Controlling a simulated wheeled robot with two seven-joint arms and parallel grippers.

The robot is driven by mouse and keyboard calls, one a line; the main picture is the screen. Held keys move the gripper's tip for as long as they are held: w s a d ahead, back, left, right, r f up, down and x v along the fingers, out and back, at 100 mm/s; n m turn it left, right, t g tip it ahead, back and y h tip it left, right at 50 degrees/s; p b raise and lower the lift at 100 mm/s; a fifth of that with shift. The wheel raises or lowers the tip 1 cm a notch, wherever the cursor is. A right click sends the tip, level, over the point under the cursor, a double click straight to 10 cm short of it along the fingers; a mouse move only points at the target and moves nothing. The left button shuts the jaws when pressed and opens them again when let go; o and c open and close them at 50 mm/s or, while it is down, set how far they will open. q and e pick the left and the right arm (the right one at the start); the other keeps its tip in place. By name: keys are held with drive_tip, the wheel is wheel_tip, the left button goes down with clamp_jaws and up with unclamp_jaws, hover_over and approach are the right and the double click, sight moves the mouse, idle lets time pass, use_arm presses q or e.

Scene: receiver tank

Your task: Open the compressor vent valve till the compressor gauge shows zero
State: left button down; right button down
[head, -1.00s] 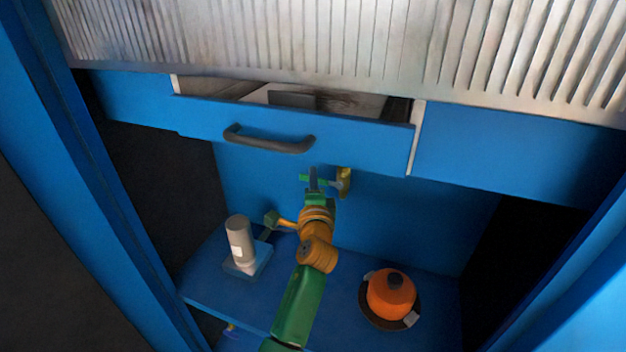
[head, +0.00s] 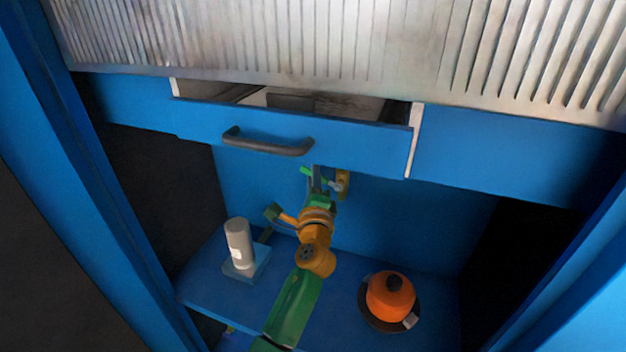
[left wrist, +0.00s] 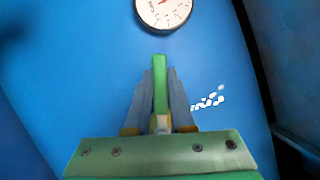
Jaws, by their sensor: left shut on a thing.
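My left gripper (head: 315,182) is at the blue back panel under the open drawer. It is shut on a green valve lever (head: 306,171), which slants down to the right beside a brass valve body (head: 342,183). In the left wrist view the green lever (left wrist: 160,90) stands between the two grey fingers of my gripper (left wrist: 160,105). A round white gauge (left wrist: 163,12) shows at the top of that view, partly cut off. Its reading cannot be told. My right gripper is not in view.
An open blue drawer (head: 290,130) with a dark handle (head: 267,142) hangs above the gripper. A grey cylinder (head: 239,241) on a blue base stands left on the shelf (head: 215,290). An orange round object (head: 390,296) on a dark dish sits right.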

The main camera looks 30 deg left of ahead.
sight(328, 179)
use_arm(q)
drive_tip(key=r+m+t, duration=0.1)
drive_tip(key=m, duration=0.1)
drive_tip(key=r+m+t, duration=0.1)
drive_tip(key=m, duration=0.1)
drive_tip(key=d+r+m, duration=0.1)
drive_tip(key=m, duration=0.1)
drive_tip(key=shift+w+d+t+h, duration=0.1)
drive_tip(key=shift+w+t+h, duration=0.2)
drive_tip(key=shift+t, duration=0.1)
drive_tip(key=shift+w+d+r+m+t+h, duration=0.1)
drive_tip(key=shift+d+r+m+t+h, duration=0.2)
drive_tip(key=shift+m, duration=0.65)
drive_tip(key=shift+d+r+m+t+h, duration=0.1)
drive_tip(key=shift+d+m+t+h, duration=0.2)
drive_tip(key=shift+m, duration=0.7)
drive_tip(key=shift+w+d+r+m+t+h, duration=0.1)
drive_tip(key=shift+d+r+m+t+h, duration=0.2)
drive_tip(key=shift+m, duration=0.65)
drive_tip(key=shift+f, duration=0.1)
drive_tip(key=c, duration=0.8)
unclamp_jaws()
drive_tip(key=shift+f, duration=0.2)
drive_tip(key=v, duration=0.7)
drive_tip(key=shift+b, duration=0.4)
